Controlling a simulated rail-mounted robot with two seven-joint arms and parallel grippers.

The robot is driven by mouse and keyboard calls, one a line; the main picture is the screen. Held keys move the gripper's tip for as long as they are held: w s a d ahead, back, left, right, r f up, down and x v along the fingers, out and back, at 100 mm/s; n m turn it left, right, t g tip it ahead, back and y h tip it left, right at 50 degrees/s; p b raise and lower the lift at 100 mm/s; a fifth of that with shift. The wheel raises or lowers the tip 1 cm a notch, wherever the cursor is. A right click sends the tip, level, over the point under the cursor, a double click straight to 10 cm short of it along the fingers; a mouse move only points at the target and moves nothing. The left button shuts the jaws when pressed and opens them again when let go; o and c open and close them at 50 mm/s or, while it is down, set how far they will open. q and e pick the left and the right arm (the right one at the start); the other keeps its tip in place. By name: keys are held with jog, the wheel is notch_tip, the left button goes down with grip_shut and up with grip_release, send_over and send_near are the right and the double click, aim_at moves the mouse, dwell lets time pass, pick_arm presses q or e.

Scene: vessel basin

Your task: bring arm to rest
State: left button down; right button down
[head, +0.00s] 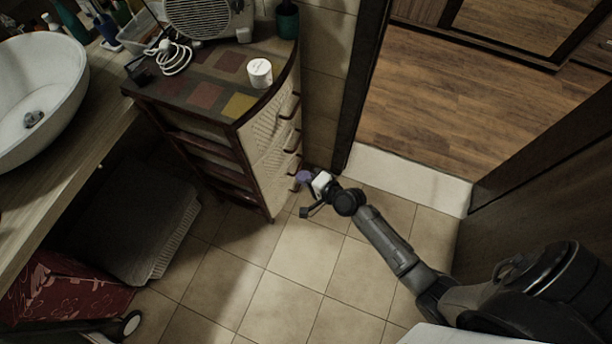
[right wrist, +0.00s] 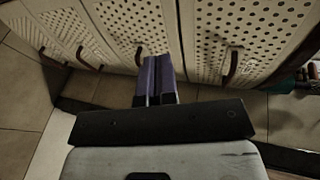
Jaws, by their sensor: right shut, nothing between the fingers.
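My right arm reaches in from the lower right in the head view. Its gripper (head: 304,177), with purple fingers, is low over the tiled floor, close to the front of the drawer cabinet (head: 262,150). In the right wrist view the two purple fingers (right wrist: 157,80) are shut together with nothing between them. They point at the cabinet's perforated pale drawer fronts (right wrist: 215,40), which carry dark handles. I cannot tell whether the fingertips touch the cabinet. My left gripper is not in view.
On the cabinet stand a white jar (head: 259,72), a coiled white cable (head: 174,58) and a fan heater (head: 207,18). A basin (head: 38,95) sits on a wooden counter at left. A white threshold (head: 410,179) leads to the doorway.

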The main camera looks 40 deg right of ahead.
jog(key=shift+s+d+r, duration=0.1)
jog(key=shift+s+r, duration=0.05)
jog(key=shift+s, duration=0.2)
jog(key=s+a+f+n+g+y, duration=0.2)
jog(key=s+a+f+n+g, duration=0.15)
jog(key=n, duration=0.35)
jog(key=s+d+r+n+g+h, duration=0.3)
jog(key=s+r+n+g+h, duration=0.25)
jog(key=s+r+n, duration=0.6)
jog(key=s+a+f+m+g, duration=0.1)
jog(key=s+f+m, duration=0.15)
jog(key=s, duration=0.85)
notch_tip(320, 180, up, 32)
jog(key=w+p, duration=0.1)
jog(key=p, duration=3)
jog(key=shift+w+f+n+p, duration=0.15)
jog(key=shift+f+n+p, duration=0.05)
jog(key=shift+n+p, duration=0.1)
